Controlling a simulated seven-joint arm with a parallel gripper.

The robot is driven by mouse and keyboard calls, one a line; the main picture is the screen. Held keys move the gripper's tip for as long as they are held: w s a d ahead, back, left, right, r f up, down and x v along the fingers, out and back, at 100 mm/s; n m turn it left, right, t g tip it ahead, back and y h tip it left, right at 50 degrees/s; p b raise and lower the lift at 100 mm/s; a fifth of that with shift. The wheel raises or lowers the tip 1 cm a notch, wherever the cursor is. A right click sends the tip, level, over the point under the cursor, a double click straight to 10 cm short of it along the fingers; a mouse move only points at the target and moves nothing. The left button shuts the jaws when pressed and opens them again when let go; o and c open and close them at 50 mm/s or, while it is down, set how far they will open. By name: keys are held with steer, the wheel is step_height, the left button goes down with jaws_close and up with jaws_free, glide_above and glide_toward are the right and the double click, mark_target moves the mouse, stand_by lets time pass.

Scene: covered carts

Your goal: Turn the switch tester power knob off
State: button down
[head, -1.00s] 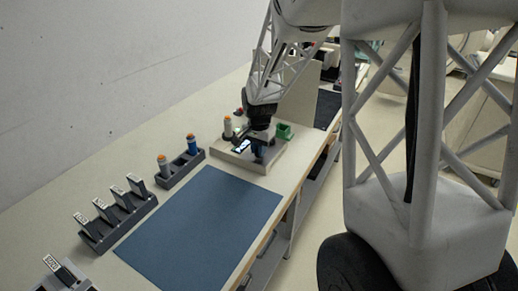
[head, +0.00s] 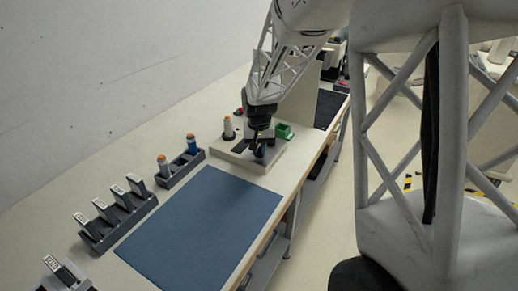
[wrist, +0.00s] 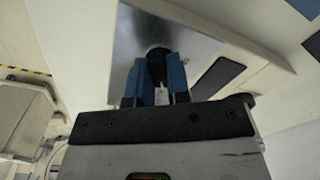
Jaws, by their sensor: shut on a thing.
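The switch tester (head: 226,152) is a low beige box on the bench, beyond the blue mat. In the wrist view its metal panel (wrist: 132,45) lies under my fingers. The dark round knob (wrist: 157,55) shows between the blue fingertips. My gripper (wrist: 160,72) is shut on this knob from above. In the head view my gripper (head: 261,150) is at the front part of the tester and hides most of the knob. I cannot read the knob's pointer or any markings.
A green block (head: 284,131) and a white cylinder with an orange top (head: 228,128) stand at the tester. A rack with orange-topped cylinders (head: 180,170) and a rack of labelled pieces (head: 118,212) stand left. The blue mat (head: 200,230) is clear.

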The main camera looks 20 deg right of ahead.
mark_target(259, 149)
steer(key=n, duration=0.5)
steer(key=shift+n, duration=0.3)
steer(key=n, duration=0.6)
stand_by(0.4)
steer(key=c, duration=1.1)
jaws_free()
steer(key=shift+r, duration=0.1)
steer(key=shift+r, duration=3.85)
